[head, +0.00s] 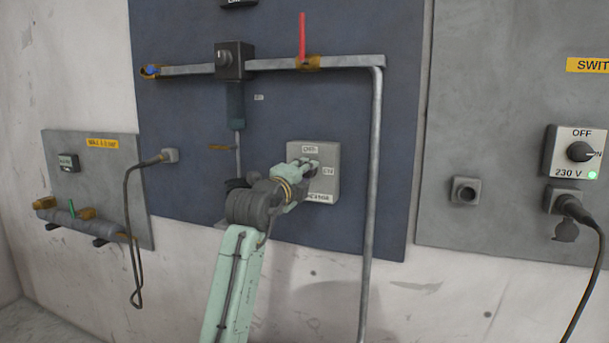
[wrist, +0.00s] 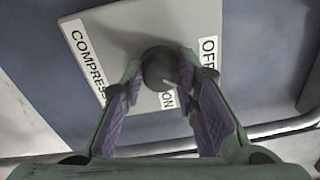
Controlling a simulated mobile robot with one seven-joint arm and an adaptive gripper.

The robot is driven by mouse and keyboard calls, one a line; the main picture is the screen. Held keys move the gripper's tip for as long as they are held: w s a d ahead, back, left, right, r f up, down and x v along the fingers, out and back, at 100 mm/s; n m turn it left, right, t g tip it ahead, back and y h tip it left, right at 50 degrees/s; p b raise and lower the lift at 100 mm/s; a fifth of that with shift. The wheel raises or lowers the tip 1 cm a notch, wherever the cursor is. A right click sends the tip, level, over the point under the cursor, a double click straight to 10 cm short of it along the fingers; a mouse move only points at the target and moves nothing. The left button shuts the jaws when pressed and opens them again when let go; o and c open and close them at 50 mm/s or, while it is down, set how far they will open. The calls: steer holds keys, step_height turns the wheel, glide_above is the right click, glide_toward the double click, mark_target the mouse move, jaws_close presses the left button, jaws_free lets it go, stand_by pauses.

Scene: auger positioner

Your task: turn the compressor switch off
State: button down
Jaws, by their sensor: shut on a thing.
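The compressor switch is a light grey box (head: 327,186) on the dark blue panel, with labels OFF at the top, ON at the right and COMPRESSOR along the bottom. In the wrist view the box (wrist: 108,40) appears rotated, and its round dark knob (wrist: 158,66) sits between my fingers. My gripper (head: 308,167) is at the box front and hides the knob in the head view. In the wrist view my gripper (wrist: 161,78) has its purple-padded fingers shut on the knob, one on each side. I cannot clearly tell which label the knob points to.
A grey pipe (head: 371,190) runs down just right of the box. A horizontal pipe with a red-handled valve (head: 302,40) is above. At the right, a 230 V switch (head: 580,151) and cable hang on a grey panel. A hose (head: 128,215) hangs at the left.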

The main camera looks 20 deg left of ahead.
steer(key=shift+d+r+n+p, duration=0.1)
steer(key=shift+n+p, duration=0.2)
steer(key=shift+n, duration=3.6)
steer(key=c, duration=1.2)
jaws_free()
steer(key=shift+c, duration=0.2)
steer(key=s, duration=1.2)
steer(key=shift+a+f, duration=0.25)
steer(key=shift+f, duration=0.05)
